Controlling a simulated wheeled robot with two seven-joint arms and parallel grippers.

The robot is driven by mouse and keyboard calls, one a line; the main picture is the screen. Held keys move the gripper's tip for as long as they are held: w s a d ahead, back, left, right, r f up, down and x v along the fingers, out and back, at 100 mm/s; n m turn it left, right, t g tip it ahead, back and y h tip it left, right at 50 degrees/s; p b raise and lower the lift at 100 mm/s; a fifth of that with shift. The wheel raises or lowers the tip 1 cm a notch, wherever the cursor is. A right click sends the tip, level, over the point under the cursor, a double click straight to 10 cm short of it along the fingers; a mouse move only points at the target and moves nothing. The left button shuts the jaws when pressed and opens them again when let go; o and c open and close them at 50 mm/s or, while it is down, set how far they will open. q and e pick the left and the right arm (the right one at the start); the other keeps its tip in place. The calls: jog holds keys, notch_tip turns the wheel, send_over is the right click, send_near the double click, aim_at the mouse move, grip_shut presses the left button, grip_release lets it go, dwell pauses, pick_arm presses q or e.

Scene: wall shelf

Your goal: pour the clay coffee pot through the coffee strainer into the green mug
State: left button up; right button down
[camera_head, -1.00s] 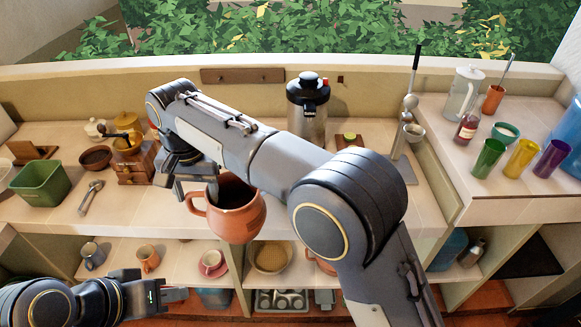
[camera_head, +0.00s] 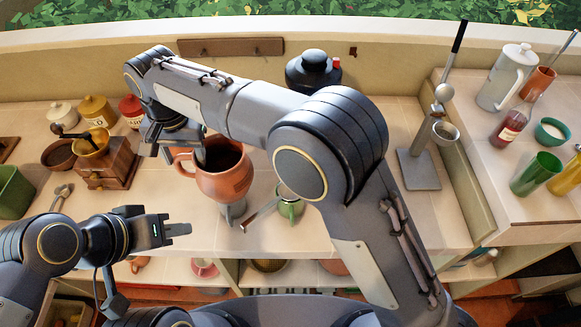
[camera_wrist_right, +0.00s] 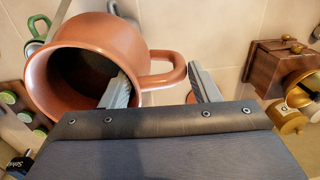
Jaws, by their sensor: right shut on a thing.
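The clay coffee pot (camera_head: 225,178) is a reddish-brown pot, roughly upright above the counter, with its dark opening in view. My right gripper (camera_head: 178,150) is shut on its handle, at the pot's left side. In the right wrist view the pot (camera_wrist_right: 120,42) and handle show beside my gripper's fingers (camera_wrist_right: 162,90). The green mug (camera_head: 291,208) stands on the counter right of the pot, partly hidden by my right arm. My left gripper (camera_head: 188,229) is low at the counter's front edge, apart from everything.
A wooden coffee grinder (camera_head: 108,165), canisters and a spoon (camera_head: 62,195) stand at left. A dark kettle (camera_head: 312,72) stands behind my right arm. A metal stand (camera_head: 420,165) is to the right, before a raised ledge with cups. A small grey object (camera_head: 233,212) shows below the pot.

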aim_at(221, 139)
jog(key=shift+w+f, duration=0.35)
jog(key=shift+w, duration=0.15)
jog(key=shift+s+r, duration=0.1)
jog(key=shift+d+r+y, duration=0.9)
jog(key=shift+d, duration=0.05)
jog(key=d+r+y, duration=0.1)
jog(key=d+y, duration=0.1)
jog(key=d+r+y, duration=0.1)
jog(key=d, duration=0.1)
jog(key=d+r+y, duration=0.1)
jog(key=d+y, duration=0.1)
jog(key=shift+d+y, duration=0.3)
jog(key=shift+d, duration=0.05)
